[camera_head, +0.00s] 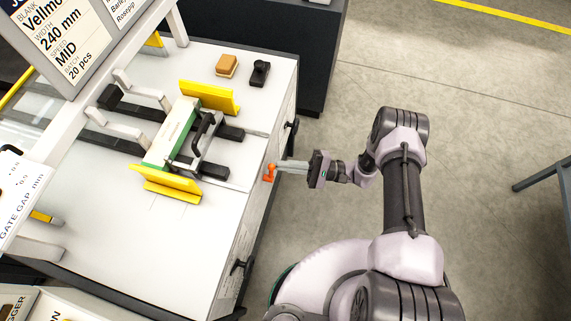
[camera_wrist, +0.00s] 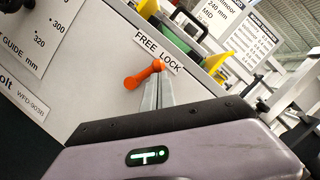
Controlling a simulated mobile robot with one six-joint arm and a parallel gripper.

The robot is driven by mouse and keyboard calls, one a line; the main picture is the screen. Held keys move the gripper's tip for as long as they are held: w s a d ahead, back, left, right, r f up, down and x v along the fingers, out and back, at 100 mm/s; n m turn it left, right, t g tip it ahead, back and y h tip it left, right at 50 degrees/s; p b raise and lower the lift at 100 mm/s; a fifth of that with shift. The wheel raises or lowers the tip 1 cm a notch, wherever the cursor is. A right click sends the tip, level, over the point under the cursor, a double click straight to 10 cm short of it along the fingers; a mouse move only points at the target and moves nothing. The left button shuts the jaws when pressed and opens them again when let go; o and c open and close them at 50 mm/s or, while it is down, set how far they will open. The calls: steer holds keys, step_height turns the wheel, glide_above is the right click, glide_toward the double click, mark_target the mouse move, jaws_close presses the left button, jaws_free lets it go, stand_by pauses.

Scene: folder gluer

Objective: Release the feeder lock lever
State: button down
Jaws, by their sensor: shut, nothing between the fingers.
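The orange feeder lock lever (camera_head: 269,173) sits on the front side of the white feeder table. In the wrist view the lever (camera_wrist: 142,76) is a short orange arm with a rounded end at each side, slanting from upper right to lower left. It lies below a label (camera_wrist: 158,50) reading "FREE LOCK". My gripper (camera_head: 281,166) is shut and empty, with its fingertips right at the lever. In the wrist view the fingers (camera_wrist: 158,88) end just below the lever's upper-right end. Whether they touch it I cannot tell.
The feeder table (camera_head: 190,245) has yellow guides (camera_head: 209,96) and a green-and-white block with a black handle on top. An orange-brown block (camera_head: 227,65) and a black item (camera_head: 260,73) lie at its far end. Black handles (camera_head: 237,267) stick out from the front side. The floor (camera_head: 480,120) at right is mostly clear.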

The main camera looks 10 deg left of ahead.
steer(key=shift+s+r+n+p, duration=0.25)
steer(key=shift+r+n+p, duration=0.05)
steer(key=shift+n, duration=0.7)
steer(key=s+n+h+p, duration=0.1)
steer(key=n, duration=0.1)
steer(key=s+r+n+h+p, duration=0.1)
steer(key=n, duration=0.2)
steer(key=shift+s+a+g, duration=0.1)
steer(key=shift+s+g, duration=0.05)
steer(key=shift+g, duration=0.25)
steer(key=shift+s, duration=0.1)
stand_by(0.3)
steer(key=w+b+v, duration=0.1)
steer(key=w+v, duration=0.1)
steer(key=v, duration=1)
steer(key=shift+w+r, duration=0.25)
steer(key=shift+w, duration=0.2)
